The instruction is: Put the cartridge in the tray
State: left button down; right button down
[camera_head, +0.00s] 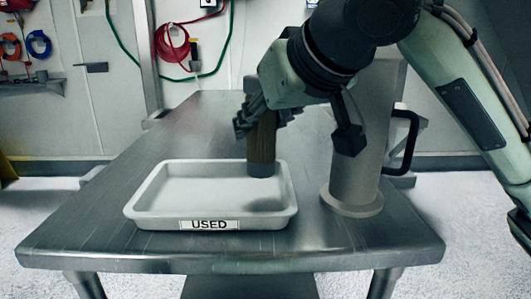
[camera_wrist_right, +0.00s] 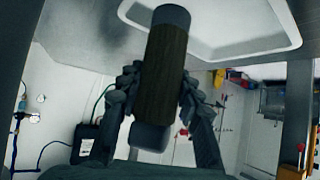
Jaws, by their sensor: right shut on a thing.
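The cartridge (camera_head: 261,140) is a brown cylinder with dark grey ends. My right gripper (camera_head: 262,112) is shut on it and holds it roughly upright. In the head view its lower end overlaps the back right rim of the white tray (camera_head: 150,208), labelled USED; I cannot tell whether they touch. In the right wrist view the cartridge (camera_wrist_right: 160,72) sits between the two fingers of the right gripper (camera_wrist_right: 158,95), with a corner of the tray (camera_wrist_right: 262,46) beyond its end. The tray looks empty. My left gripper is not in view.
The tray stands on a metal table (camera_head: 90,222). A grey cylindrical housing (camera_head: 352,188) with a black handle (camera_head: 408,145) stands on the table right of the tray, partly behind my right arm. The table's left side is clear. Hoses and tools hang on the back wall.

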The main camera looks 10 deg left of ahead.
aim_at(273, 147)
jog(key=shift+w+d+f, duration=0.2)
jog(key=shift+w+d, duration=0.05)
jog(key=shift+d, duration=0.05)
jog(key=shift+d+f, duration=0.1)
jog(key=shift+f, duration=0.05)
notch_tip(273, 147, down, 3)
jog(key=shift+f+b, duration=0.2)
jog(key=shift+b, duration=0.1)
jog(key=shift+f, duration=0.25)
jog(key=c, duration=1.5)
grip_release()
jog(key=shift+f, duration=0.15)
jog(key=o, duration=0.5)
jog(key=shift+c, duration=0.2)
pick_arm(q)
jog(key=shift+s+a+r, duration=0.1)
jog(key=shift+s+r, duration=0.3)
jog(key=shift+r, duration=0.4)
